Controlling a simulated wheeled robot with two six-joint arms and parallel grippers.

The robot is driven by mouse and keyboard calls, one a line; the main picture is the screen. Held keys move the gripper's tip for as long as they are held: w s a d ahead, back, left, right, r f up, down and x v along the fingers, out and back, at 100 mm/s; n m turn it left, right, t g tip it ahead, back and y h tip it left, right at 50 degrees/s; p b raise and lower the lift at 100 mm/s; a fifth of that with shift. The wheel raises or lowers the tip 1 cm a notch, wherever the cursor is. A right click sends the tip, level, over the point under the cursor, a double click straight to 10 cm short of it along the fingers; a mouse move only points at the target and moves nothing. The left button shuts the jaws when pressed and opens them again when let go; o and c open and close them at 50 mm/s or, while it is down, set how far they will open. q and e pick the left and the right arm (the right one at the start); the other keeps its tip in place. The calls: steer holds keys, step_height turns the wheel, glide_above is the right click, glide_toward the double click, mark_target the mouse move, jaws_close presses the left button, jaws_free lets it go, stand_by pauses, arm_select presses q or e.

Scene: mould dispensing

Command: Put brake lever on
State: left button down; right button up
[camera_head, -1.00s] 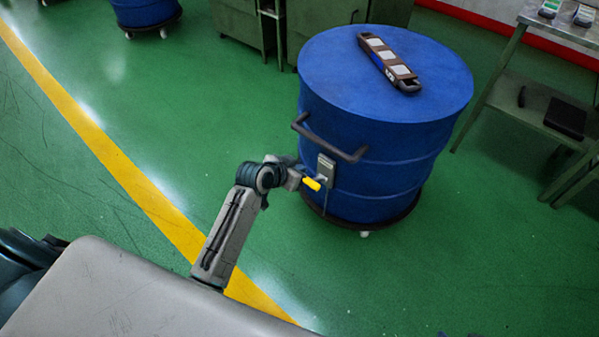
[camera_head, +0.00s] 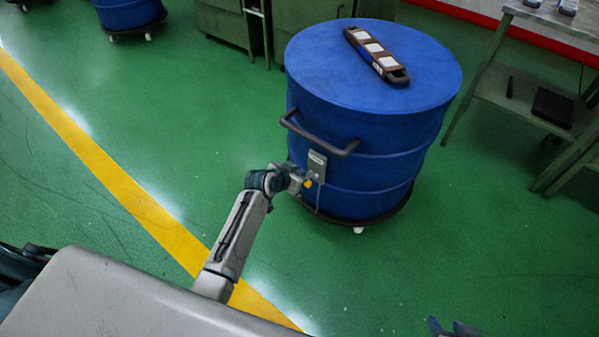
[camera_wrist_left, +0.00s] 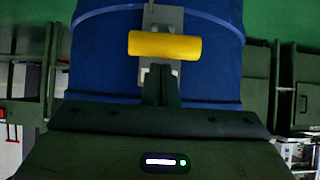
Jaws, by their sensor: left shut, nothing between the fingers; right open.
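The brake lever (camera_head: 308,184) has a yellow grip and sits on a grey bracket (camera_head: 317,165) on the side of the blue drum (camera_head: 350,120). In the left wrist view the yellow grip (camera_wrist_left: 165,45) lies level across the bracket. My left gripper (camera_head: 302,181) is shut and empty, right at the lever. In the wrist view its closed fingers (camera_wrist_left: 161,84) stand just below the yellow grip; whether they touch it I cannot tell. My right gripper (camera_head: 452,328) is open, only partly showing at the bottom edge.
A black handle (camera_head: 320,140) juts from the drum above the bracket. A dark device with white panels (camera_head: 376,54) lies on the drum's lid. The drum stands on a wheeled base. A green metal table (camera_head: 540,35) is at the right.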

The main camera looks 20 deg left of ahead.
arm_select(q)
steer(key=shift+f, duration=0.1)
arm_select(e)
steer(key=shift+w+f, duration=0.1)
arm_select(q)
steer(key=shift+s+a+f+b, duration=0.1)
steer(key=shift+s+b, duration=0.05)
steer(key=shift+b, duration=0.45)
arm_select(e)
steer(key=shift+w+a+f+t, duration=0.1)
steer(key=shift+a+f+t, duration=0.2)
steer(key=shift+t, duration=0.2)
arm_select(q)
steer(key=shift+s+f+t+b, duration=0.1)
steer(key=shift+t+b, duration=0.3)
arm_select(e)
steer(key=shift+w+a+f+t+y, duration=0.1)
steer(key=shift+t+y, duration=0.2)
steer(key=shift+t, duration=0.1)
steer(key=shift+w, duration=0.1)
